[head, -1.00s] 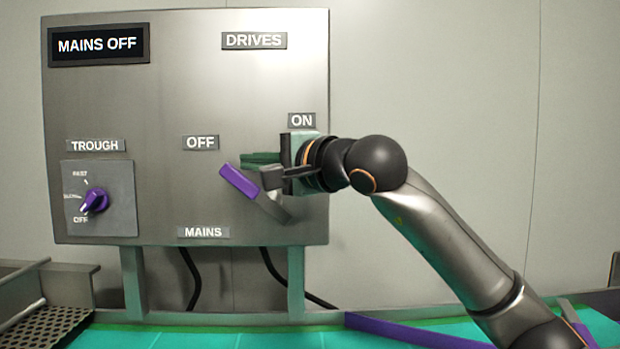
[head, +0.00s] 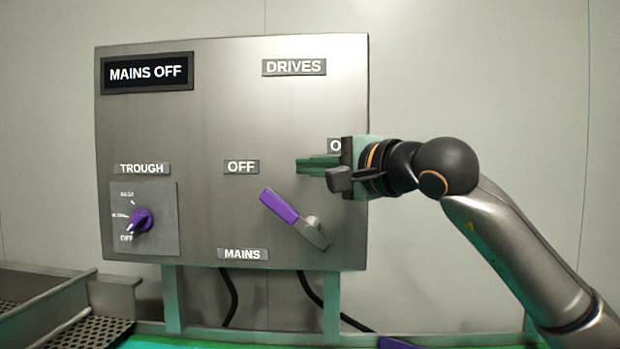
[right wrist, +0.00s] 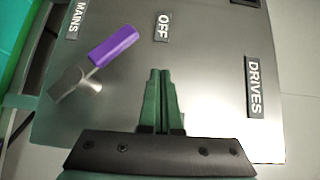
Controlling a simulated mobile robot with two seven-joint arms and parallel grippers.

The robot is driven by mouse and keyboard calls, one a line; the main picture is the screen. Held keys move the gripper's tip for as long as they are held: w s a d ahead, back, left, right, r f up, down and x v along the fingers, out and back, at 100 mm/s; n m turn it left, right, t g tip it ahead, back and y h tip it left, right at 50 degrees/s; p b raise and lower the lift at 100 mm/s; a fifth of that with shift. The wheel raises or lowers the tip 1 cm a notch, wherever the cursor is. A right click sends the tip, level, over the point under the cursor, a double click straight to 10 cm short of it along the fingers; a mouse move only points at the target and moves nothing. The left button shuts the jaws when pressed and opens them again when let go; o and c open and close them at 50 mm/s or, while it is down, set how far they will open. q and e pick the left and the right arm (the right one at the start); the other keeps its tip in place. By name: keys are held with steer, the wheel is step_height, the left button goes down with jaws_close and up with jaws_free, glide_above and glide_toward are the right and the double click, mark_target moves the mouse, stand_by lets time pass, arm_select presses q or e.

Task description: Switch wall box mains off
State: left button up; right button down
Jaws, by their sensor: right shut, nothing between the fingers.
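The steel wall box (head: 215,105) fills the middle of the head view. Its dark display (head: 147,73) reads MAINS OFF. The mains lever (head: 295,217) has a purple grip and a grey pivot end. The grip points up and left, toward the OFF label (head: 241,167). The lever also shows at the left in the right wrist view (right wrist: 112,46). My right gripper (head: 300,166) is shut and empty, with green fingers in front of the box, above and apart from the lever. It also shows in the right wrist view (right wrist: 160,72). My left gripper is out of view.
A purple trough knob (head: 140,221) sits on a plate at the box's lower left, its pointer near OFF. The ON label (head: 334,146) is partly hidden by my right gripper. A perforated metal tray (head: 95,332) is at lower left. Black cables hang below the box.

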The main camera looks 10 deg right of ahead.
steer(key=s+d+r+b, duration=0.1)
steer(key=s+d+r, duration=0.1)
steer(key=s+r, duration=0.3)
steer(key=s, duration=0.3)
steer(key=shift+b, duration=0.3)
steer(key=shift+w+d, duration=0.1)
